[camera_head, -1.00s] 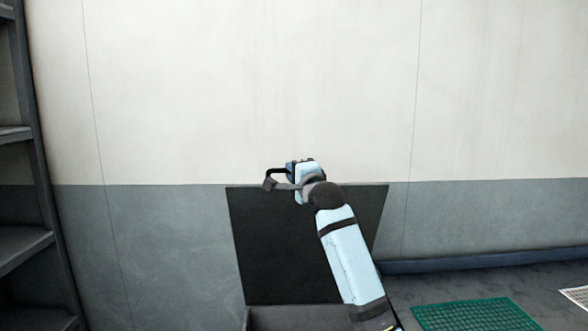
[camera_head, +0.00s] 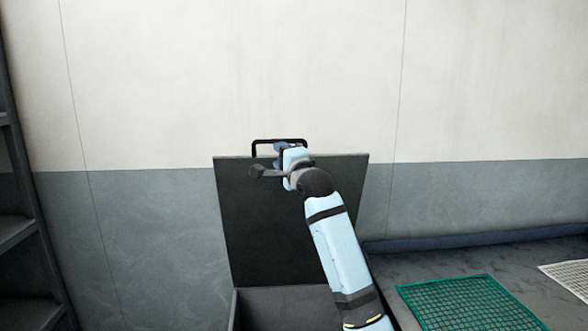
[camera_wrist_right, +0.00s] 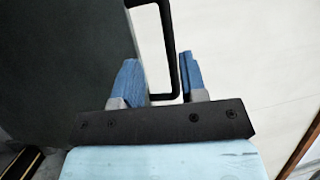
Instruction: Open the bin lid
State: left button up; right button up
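The bin lid (camera_head: 260,215) is a dark panel that stands raised, near upright, at the back of the bin (camera_head: 285,303). A black loop handle (camera_head: 262,142) sticks up from its top edge. My right gripper (camera_head: 284,148) is at the handle, in front of the lid's top edge. In the right wrist view, the blue fingers (camera_wrist_right: 160,75) are apart, with part of the handle (camera_wrist_right: 168,35) between them, closer to the right finger. The lid (camera_wrist_right: 60,60) fills the left side there. My left gripper is not in view.
A dark shelf unit (camera_head: 15,230) stands at the left. A grey surface with a green net (camera_head: 470,303) and a white net (camera_head: 570,275) lies to the right of the bin. A plain wall (camera_head: 480,80) is behind the lid.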

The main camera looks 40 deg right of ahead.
jog(key=b+v, duration=0.1)
jog(key=v, duration=1.1)
jog(key=shift+s, duration=0.2)
jog(key=shift+f, duration=0.1)
